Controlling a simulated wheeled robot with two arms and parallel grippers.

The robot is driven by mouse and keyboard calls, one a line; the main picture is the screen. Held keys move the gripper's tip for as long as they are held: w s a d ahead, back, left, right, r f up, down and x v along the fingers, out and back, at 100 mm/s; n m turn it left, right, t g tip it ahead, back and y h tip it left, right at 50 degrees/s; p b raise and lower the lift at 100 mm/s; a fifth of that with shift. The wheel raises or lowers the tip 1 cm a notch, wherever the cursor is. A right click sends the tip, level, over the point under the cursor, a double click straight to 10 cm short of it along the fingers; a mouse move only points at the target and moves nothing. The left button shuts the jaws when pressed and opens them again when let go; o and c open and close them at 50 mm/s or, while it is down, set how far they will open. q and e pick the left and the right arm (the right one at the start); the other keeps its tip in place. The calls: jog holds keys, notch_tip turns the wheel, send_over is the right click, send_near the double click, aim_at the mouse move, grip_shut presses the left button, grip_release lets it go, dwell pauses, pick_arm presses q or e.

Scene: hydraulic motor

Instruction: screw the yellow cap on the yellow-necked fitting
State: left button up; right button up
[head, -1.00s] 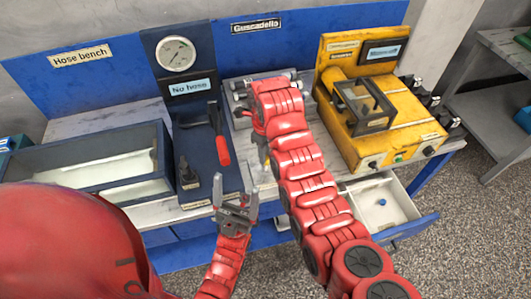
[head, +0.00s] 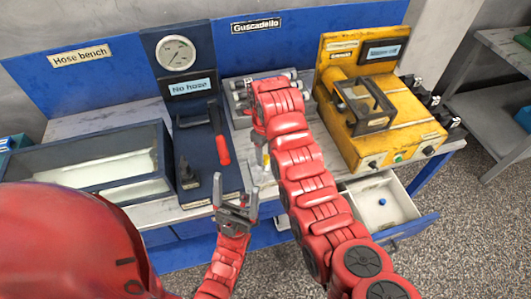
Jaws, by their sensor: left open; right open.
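My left gripper (head: 237,207) is open and empty, its fingers pointing up the picture in front of the bench's front edge. My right gripper (head: 261,135) is over the bench, largely hidden by its own wrist and arm; it is open. A small yellowish spot (head: 266,158) shows just below it, too small to tell whether it is the yellow cap or the yellow-necked fitting. Several metal fittings (head: 241,92) lie on a grey block behind my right wrist, partly covered. I cannot make out the yellow cap for certain.
A blue stand with a gauge (head: 176,53) and red-handled lever (head: 223,150) is left of my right arm. A glass-topped case (head: 90,170) stands at left, a yellow machine (head: 385,120) at right. An open drawer (head: 408,221) holding a blue piece (head: 382,202) juts out.

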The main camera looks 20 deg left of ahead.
jog(key=n, duration=1)
jog(key=shift+b, duration=0.3)
jog(key=n, duration=0.3)
jog(key=shift+f+n+b, duration=0.1)
jog(key=shift+n+b, duration=0.2)
jog(key=shift+n, duration=0.1)
jog(key=n, duration=0.3)
jog(key=shift+n+b, duration=0.4)
jog(key=n, duration=0.2)
jog(key=shift+n, duration=0.3)
jog(key=shift+n, duration=0.3)
